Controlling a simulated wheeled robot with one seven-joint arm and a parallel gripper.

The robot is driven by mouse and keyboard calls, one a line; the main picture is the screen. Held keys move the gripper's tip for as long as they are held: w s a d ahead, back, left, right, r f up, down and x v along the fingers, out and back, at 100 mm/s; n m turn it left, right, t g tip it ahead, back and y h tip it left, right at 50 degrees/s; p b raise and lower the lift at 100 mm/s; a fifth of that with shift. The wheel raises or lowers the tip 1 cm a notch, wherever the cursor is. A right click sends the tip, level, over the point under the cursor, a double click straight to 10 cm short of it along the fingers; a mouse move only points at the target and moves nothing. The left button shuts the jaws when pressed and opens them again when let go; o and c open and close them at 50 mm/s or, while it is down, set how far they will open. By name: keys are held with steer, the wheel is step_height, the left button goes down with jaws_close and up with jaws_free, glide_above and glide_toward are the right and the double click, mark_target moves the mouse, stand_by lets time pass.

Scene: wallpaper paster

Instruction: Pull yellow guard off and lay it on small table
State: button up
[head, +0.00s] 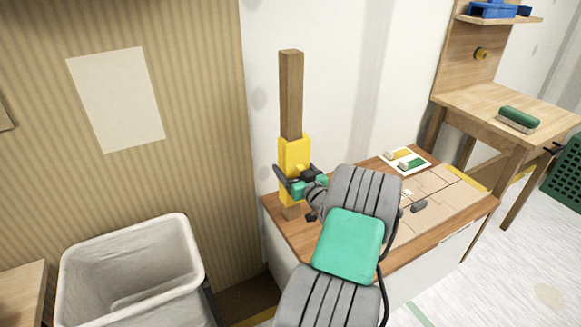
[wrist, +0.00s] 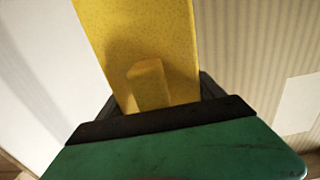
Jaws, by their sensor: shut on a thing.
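The yellow guard (head: 294,152) sits around the lower part of an upright brown wooden post (head: 291,90). The post rises above it, and a short piece of wood shows below it. My gripper (head: 292,184) is shut on the yellow guard at its lower half. In the wrist view the yellow guard (wrist: 140,45) fills the space ahead of my gripper (wrist: 155,105), with a small yellow block-like part standing out between the fingers. Which table is the small table cannot be told for sure; a low wooden-topped cabinet (head: 460,205) stands beside the post.
A white bin (head: 130,230) stands at lower left, with a wooden surface (head: 22,290) at the left corner. A workbench (head: 480,105) at the right bears a green brush-like thing (head: 519,118). Cards and a dark small object lie on the cabinet top.

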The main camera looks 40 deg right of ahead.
mark_target(298, 174)
steer(key=shift+b+v, duration=0.7)
steer(key=shift+v, duration=1.55)
steer(key=shift+b+v, duration=0.7)
steer(key=shift+v, duration=0.7)
steer(key=shift+s+a, duration=0.15)
steer(key=shift+s, duration=0.45)
